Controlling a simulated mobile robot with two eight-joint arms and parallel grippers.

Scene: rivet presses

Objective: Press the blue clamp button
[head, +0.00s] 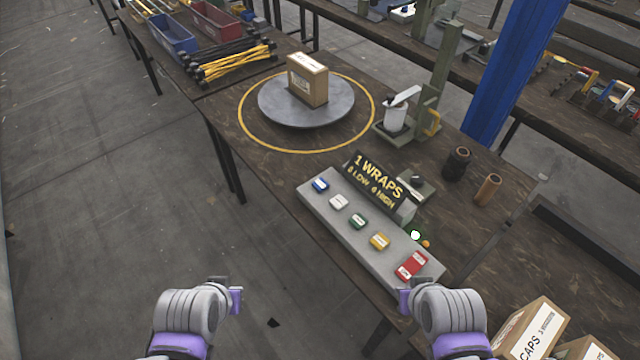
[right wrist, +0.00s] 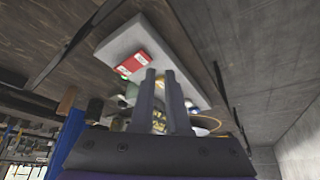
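The blue clamp button (head: 320,185) is at the far left end of a grey sloped button panel (head: 394,262) on the workbench. White (head: 339,202), green (head: 358,221), yellow (head: 380,241) and red (head: 411,265) buttons follow along it. My right gripper (head: 404,298) is beside the panel's near edge, close to the red end and far from the blue button. In the right wrist view its two fingers (right wrist: 161,75) stand a little apart with nothing between them. My left gripper (head: 237,297) is over the floor, left of the bench and below the blue button; its finger gap is unclear.
A black sign (head: 376,180) reading "1 WRAPS, 6 LOW 6 HIGH" stands behind the buttons. Beyond are a round turntable (head: 275,112) with a carton (head: 307,80) and a green press (head: 440,75). Cartons (head: 530,330) are at bottom right. Floor left of the bench is clear.

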